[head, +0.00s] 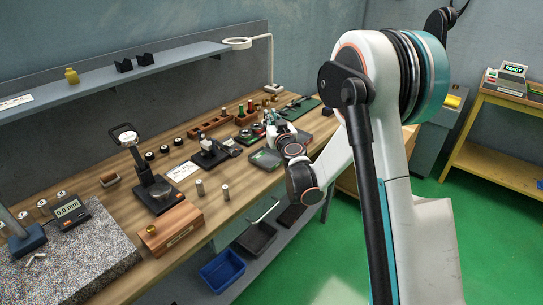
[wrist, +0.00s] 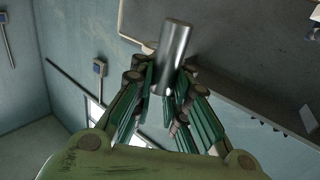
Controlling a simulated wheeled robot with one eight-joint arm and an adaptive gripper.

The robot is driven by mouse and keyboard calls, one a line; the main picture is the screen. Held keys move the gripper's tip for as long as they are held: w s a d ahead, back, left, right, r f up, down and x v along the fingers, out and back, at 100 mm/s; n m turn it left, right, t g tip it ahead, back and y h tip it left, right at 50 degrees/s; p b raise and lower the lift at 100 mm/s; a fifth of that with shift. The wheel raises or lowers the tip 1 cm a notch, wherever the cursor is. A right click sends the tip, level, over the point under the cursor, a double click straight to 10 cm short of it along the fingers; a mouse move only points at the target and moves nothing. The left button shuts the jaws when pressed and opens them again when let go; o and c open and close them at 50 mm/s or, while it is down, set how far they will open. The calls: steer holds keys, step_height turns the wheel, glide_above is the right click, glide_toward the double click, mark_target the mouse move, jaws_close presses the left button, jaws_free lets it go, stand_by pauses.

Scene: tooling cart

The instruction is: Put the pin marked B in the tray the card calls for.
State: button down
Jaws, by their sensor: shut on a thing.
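My gripper (wrist: 168,88) is shut on a plain grey metal pin (wrist: 175,48) in the wrist view. The pin sticks out past the fingertips, and no letter is readable on it. In the head view my gripper (head: 272,124) is over the far part of the bench, with the pin too small to make out. Small dark trays, one with a green inside (head: 266,159), lie beside and below my wrist; their labels are unreadable. A white card (head: 182,171) lies on the bench and another (head: 15,102) on the shelf; neither can be read.
Two short metal cylinders (head: 225,192) stand near the bench's front edge. A wooden box (head: 170,230), a granite plate (head: 75,255) and a black stand (head: 158,193) are nearer. A blue bin (head: 222,270) sits below.

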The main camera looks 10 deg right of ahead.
step_height(320, 180, down, 13)
steer(key=b, duration=0.3)
steer(key=shift+f+b, duration=0.1)
steer(key=shift+b, duration=0.3)
steer(key=shift+f, duration=0.2)
steer(key=c, duration=1.5)
jaws_free()
steer(key=shift+c, duration=0.2)
steer(key=shift+r, duration=0.1)
